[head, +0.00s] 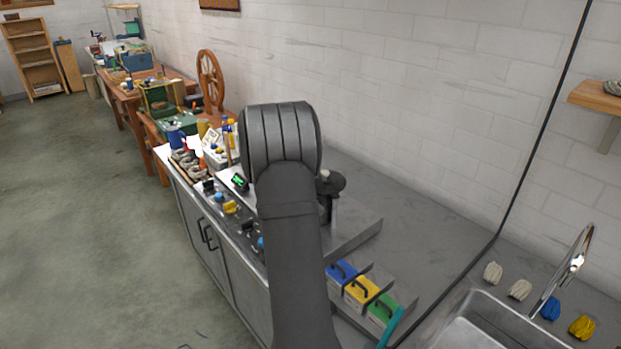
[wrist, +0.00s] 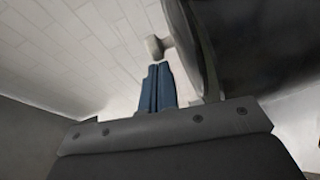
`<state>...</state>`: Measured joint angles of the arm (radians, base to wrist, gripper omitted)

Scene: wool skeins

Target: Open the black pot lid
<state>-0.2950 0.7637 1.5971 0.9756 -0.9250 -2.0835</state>
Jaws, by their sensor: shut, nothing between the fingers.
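In the wrist view my gripper (wrist: 158,72) has its two blue fingers pressed together with nothing between them. A dark curved thing with a pale rim (wrist: 206,50), which may be the black pot lid or the pot, rises close to the right of the fingers. A small grey knob-like piece (wrist: 155,47) sticks out to its left, just beyond the fingertips; I cannot tell whether they touch it. In the head view my arm hides the gripper and most of the area behind it. A dark rounded piece (head: 331,183) shows beside the arm; I cannot tell what it is.
A sink (head: 490,325) and several wool skeins lie farther right. The counter (head: 425,225) along the wall is clear.

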